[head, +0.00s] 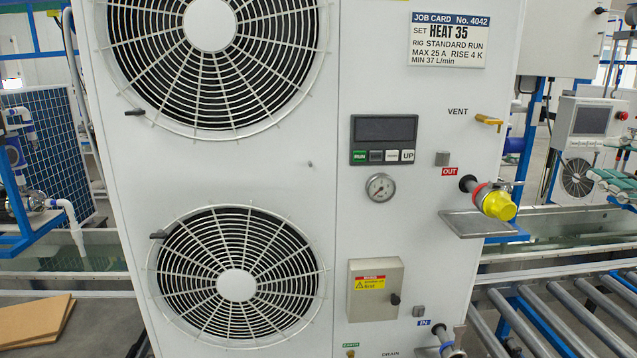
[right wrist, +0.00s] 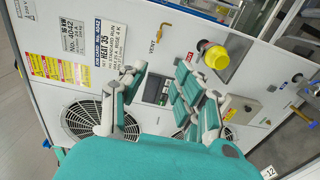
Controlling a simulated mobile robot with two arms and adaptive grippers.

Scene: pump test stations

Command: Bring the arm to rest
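My right gripper (head: 617,180) shows only in part at the right edge of the head view, as teal and grey finger links. The gripper appears clear of the panel. My left gripper is in neither view.
A roller conveyor (head: 560,310) lies at lower right. Brown boards (head: 35,320) lie at lower left.

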